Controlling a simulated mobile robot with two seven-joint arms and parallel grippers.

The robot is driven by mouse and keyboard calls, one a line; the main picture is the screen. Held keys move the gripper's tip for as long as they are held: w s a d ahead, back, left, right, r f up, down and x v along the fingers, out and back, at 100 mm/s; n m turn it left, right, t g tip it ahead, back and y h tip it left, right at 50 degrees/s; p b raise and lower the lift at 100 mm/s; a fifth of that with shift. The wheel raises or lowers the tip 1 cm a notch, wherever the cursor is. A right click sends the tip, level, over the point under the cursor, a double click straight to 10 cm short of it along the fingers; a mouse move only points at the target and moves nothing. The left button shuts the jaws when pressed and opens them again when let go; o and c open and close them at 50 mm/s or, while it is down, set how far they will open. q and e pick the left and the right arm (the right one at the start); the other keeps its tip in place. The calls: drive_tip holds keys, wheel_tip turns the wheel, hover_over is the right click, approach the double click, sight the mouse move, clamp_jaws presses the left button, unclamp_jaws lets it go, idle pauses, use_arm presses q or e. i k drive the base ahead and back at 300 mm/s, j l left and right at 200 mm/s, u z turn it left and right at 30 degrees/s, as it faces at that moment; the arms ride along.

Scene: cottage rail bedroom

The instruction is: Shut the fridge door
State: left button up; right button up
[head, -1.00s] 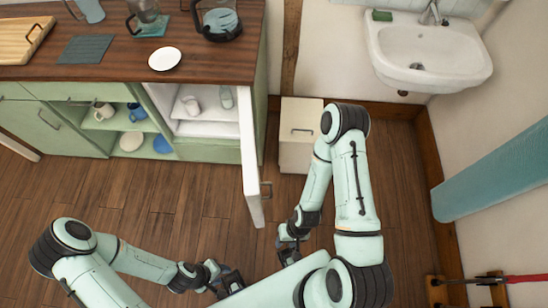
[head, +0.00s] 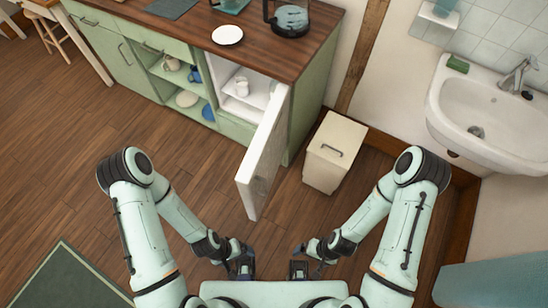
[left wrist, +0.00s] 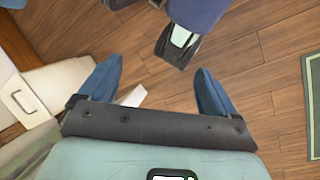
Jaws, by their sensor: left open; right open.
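The white fridge door (head: 263,155) stands open in the head view, sticking out into the room from the right side of the small fridge (head: 241,96) in the green cabinet. White shelves and a cup-like item (head: 241,86) show inside. My left gripper (head: 243,268) is open and empty, below the door's free end and apart from it. My left gripper's spread blue fingers also show in the left wrist view (left wrist: 156,90), with nothing held. My right gripper (head: 299,268) is open and empty, to the right of the left one.
A cream bin (head: 335,152) stands on the floor right of the door. A sink (head: 490,110) is at right. A green rug (head: 65,280) lies at lower left. Wooden floor is clear left of the door.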

sight(255, 178)
drive_tip(key=l+u, duration=0.4)
drive_tip(key=l, duration=0.25)
drive_tip(key=k+l+u, duration=0.15)
drive_tip(key=l+u, duration=0.2)
drive_tip(key=l, duration=0.3)
